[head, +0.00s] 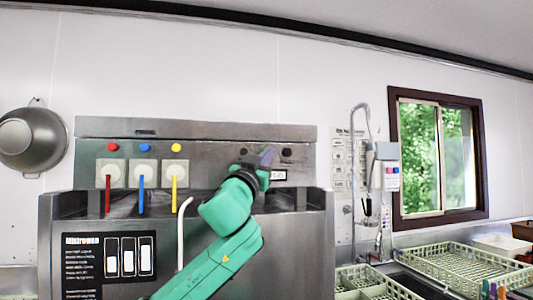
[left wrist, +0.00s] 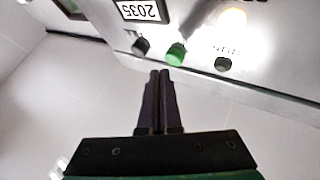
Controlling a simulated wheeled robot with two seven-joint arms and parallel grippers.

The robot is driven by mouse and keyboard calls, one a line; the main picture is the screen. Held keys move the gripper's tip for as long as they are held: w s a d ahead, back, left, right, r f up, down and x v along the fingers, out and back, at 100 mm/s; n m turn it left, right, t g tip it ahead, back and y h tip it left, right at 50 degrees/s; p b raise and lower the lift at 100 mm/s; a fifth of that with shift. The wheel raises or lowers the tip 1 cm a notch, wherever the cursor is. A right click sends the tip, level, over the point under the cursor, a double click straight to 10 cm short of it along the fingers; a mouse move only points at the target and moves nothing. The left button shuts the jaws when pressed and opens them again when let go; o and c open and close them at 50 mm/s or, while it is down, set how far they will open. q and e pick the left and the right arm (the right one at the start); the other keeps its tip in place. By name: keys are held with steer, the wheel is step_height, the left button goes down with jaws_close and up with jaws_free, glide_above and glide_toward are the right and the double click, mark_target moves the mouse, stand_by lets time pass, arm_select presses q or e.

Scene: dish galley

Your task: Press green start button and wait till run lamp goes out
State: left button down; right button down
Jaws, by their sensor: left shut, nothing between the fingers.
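The green start button (left wrist: 176,54) shows in the left wrist view, on the steel panel just beyond my fingertips. My left gripper (left wrist: 160,73) is shut and empty. Its tips are very near the button, but I cannot tell whether they touch it. In the head view my left gripper (head: 267,156) is up against the control panel and hides the button. A round dark lamp (left wrist: 222,64) beside the button has a label reading RUN, and it looks unlit. The lamp also shows dark in the head view (head: 243,151). My right gripper is out of view.
A black knob (left wrist: 141,46) and a display reading 2035 (left wrist: 143,10) are near the button. Red, blue and yellow levers (head: 174,195) stand left of my arm. Racks (head: 480,268) and a tap are at right.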

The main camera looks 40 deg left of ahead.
arm_select(q)
steer(key=shift+a, duration=0.1)
stand_by(0.6)
steer(key=shift+w+a, duration=0.25)
steer(key=shift+w+a, duration=0.25)
steer(key=shift+a, duration=0.15)
stand_by(0.7)
steer(key=shift+d, duration=0.1)
steer(key=shift+s+d, duration=0.45)
steer(key=shift+d, duration=0.1)
steer(key=shift+s+d+b, duration=0.3)
steer(key=shift+s+d, duration=0.45)
steer(key=shift+d, duration=0.3)
steer(key=shift+s+d+b, duration=0.3)
steer(key=shift+s+d, duration=0.4)
steer(key=shift+d, duration=0.35)
